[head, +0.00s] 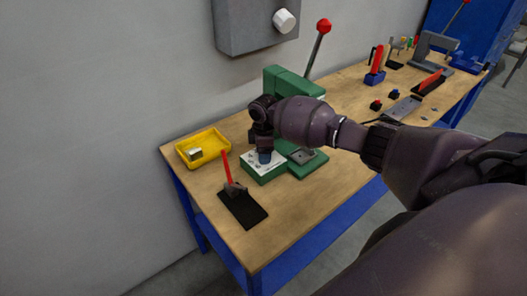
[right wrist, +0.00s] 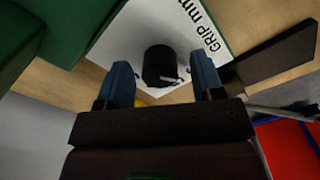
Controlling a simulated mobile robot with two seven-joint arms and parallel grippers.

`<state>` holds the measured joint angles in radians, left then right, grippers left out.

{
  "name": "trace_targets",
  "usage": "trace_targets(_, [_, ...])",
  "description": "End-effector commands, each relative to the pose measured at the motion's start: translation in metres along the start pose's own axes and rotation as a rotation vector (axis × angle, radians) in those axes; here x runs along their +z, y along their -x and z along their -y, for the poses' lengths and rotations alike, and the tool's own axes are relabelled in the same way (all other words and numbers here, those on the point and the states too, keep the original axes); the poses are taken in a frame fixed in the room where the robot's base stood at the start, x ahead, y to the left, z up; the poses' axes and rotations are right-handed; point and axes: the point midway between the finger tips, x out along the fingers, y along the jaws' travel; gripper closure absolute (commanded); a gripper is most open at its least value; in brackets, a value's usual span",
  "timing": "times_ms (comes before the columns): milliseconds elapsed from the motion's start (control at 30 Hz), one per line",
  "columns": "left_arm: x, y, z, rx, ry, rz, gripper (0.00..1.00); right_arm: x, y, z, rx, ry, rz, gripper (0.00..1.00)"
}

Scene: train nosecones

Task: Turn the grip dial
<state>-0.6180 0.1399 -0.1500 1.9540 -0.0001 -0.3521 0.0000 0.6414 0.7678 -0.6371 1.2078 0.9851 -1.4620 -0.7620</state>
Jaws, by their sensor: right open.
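The grip dial (right wrist: 160,64) is a black round knob with a white pointer mark. It sits on a white panel (right wrist: 146,22) printed "GRIP mm" in the right wrist view. In the head view the panel is the white top of a small green box (head: 266,176) at the front of the green press (head: 287,84). My right gripper (right wrist: 163,80) points down over the panel, with its blue fingers open on either side of the dial and gaps showing. In the head view the right gripper (head: 264,157) hides the dial. My left gripper is out of view.
A yellow tray (head: 215,150) with a metal block stands left of the box. A red-handled tool (head: 228,172) stands at the black mat (head: 243,211) in front. The press lever has a red knob (head: 324,25). More tools and fixtures lie along the bench's far right.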

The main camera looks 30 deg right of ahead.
Motion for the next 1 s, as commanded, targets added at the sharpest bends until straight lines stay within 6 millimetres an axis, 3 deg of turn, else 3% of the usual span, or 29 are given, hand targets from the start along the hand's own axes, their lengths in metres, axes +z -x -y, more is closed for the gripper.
trace_targets(167, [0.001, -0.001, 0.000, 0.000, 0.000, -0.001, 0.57, 0.001, 0.017, -0.001, 0.003, -0.001, -0.001, 0.39])
trace_targets(600, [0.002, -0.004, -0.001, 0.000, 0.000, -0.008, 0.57, 0.000, 0.091, -0.001, 0.002, 0.001, -0.001, 0.39])
trace_targets(800, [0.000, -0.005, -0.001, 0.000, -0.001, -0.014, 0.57, 0.000, 0.106, 0.000, 0.002, 0.000, 0.000, 0.39])
trace_targets(1000, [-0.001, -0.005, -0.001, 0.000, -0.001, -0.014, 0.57, 0.000, 0.108, 0.000, 0.001, 0.000, 0.000, 0.39])
